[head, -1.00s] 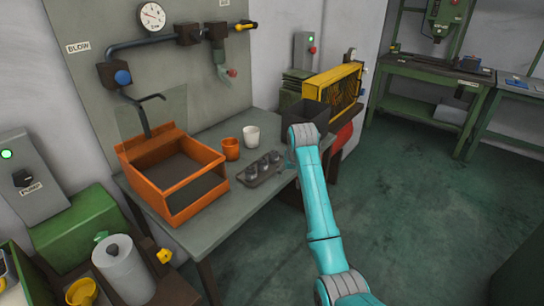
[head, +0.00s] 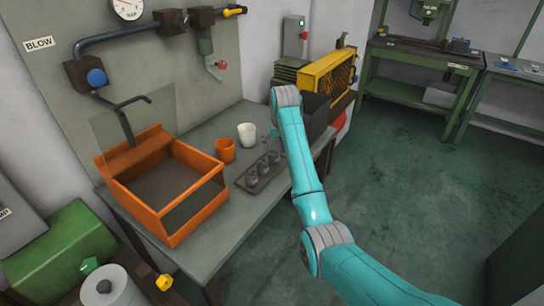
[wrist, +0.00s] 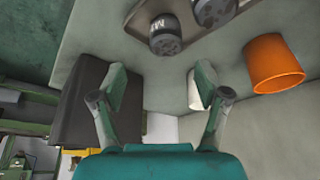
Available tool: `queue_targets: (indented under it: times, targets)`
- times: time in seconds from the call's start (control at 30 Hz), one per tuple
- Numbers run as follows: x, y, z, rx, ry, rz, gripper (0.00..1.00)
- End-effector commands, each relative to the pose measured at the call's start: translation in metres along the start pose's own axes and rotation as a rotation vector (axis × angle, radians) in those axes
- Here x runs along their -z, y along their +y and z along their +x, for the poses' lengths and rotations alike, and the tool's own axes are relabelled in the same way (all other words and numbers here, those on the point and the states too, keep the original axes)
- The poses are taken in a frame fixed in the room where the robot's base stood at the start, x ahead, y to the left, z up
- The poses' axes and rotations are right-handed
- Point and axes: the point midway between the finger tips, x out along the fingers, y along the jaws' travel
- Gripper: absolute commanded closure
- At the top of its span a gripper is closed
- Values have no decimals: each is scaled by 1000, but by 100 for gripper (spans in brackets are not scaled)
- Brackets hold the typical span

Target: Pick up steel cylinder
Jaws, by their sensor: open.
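Several grey steel cylinders stand in a grey tray (head: 251,185) on the workbench; one cylinder (head: 263,166) shows in the middle of the row in the head view. In the wrist view a cylinder (wrist: 165,36) with lettering on its side lies just beyond my fingertips, and a second cylinder (wrist: 212,10) is cut by the top edge. My gripper (wrist: 160,78) is open and empty, with its fingers wide apart and touching no cylinder. In the head view my arm hides most of the gripper, which is beside the tray's right end.
An orange cup (head: 225,151) and a white cup (head: 247,134) stand behind the tray. The white cup (wrist: 194,97) is partly behind my right finger in the wrist view. An orange open-topped basin (head: 150,212) is left; a dark bin (head: 318,112) is right.

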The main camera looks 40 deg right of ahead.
Motion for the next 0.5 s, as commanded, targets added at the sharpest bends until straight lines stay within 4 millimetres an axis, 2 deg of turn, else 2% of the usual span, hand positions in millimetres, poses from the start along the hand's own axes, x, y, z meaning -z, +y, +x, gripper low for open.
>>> queue_targets:
  times: [0.1, 0.37, 0.5]
  targets:
    - [0, 0, 16, 0, -2, 0, 26]
    - [-2, -3, 33, 0, -1, -1, 26]
    - [-6, -8, 52, 0, -1, -1, 26]
